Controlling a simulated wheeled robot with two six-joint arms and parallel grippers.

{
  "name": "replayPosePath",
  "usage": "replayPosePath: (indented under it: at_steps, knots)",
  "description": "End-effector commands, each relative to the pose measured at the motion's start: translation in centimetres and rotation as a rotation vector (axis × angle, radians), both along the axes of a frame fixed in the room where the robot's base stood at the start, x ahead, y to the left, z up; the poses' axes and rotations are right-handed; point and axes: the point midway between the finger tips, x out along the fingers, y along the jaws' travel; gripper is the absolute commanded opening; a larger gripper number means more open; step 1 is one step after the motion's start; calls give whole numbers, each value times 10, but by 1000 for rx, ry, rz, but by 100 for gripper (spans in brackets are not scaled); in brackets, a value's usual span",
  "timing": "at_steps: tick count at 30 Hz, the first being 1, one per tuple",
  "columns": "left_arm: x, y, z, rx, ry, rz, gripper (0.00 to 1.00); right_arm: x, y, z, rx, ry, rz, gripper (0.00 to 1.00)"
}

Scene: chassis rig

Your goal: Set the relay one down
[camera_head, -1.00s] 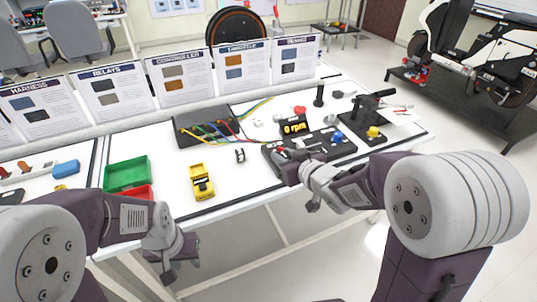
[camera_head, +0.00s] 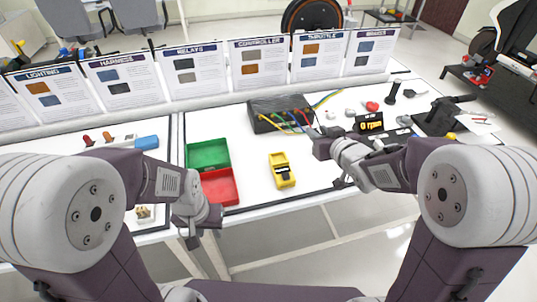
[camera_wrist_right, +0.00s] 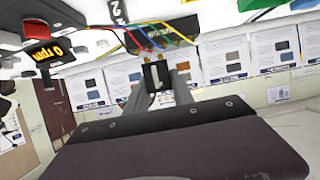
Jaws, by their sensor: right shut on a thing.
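My right gripper (camera_wrist_right: 160,82) is shut on a small black block with a pale mark, relay one (camera_wrist_right: 157,77), in the right wrist view. In the head view, the right gripper (camera_head: 319,143) is over the table, right of the yellow meter and in front of the black box. The block cannot be made out there. A dark piece marked 2 (camera_wrist_right: 118,12) shows near the top of the right wrist view, apart from the held block. My left gripper (camera_head: 190,236) hangs at the table's front edge below the red tray; its finger gap is unclear.
A green tray (camera_head: 208,153) and a red tray (camera_head: 222,187) stand left of the yellow meter (camera_head: 282,172). A black box (camera_head: 268,106) with coloured cables and an rpm display (camera_head: 370,123) are behind and to the right. White table (camera_head: 248,178) is bare around the meter.

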Motion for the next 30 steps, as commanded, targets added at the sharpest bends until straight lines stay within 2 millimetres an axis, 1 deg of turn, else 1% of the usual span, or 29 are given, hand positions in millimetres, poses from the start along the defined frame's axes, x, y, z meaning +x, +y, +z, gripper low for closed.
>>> replayPosePath:
  at_steps: [2, 3, 6, 12, 15, 18, 21, 23, 28, 30]
  knots:
    - [0, 0, -11, 0, 0, 0, 36, 2, 13, -13, 0, 1, 6, 0]
    - [0, 0, -16, 0, 0, 0, 36, 4, 23, -20, 0, 3, 8, 0]
    - [0, 0, -24, 0, 0, 0, 36, 10, 49, -36, 0, 4, 9, 0]
    - [0, 0, -30, 0, 0, 0, 36, 22, 93, -61, -2, 3, 8, 0]
    - [0, 0, -31, 0, 0, 0, 36, 26, 106, -68, -1, 2, 5, 0]
    - [0, 0, -31, 0, 0, 0, 36, 28, 111, -71, -2, 0, 4, 0]
    - [0, 0, -31, 0, 0, 0, 36, 28, 112, -71, -1, 1, 1, 0]
    - [0, 0, -33, 0, 0, 0, 36, 28, 112, -75, -1, 2, 1, 0]
    - [0, 0, -44, 0, 0, 0, 36, 28, 111, -106, -3, 3, 2, 0]
    - [0, 0, -46, 0, 0, 0, 36, 28, 111, -113, -1, 2, 1, 0]
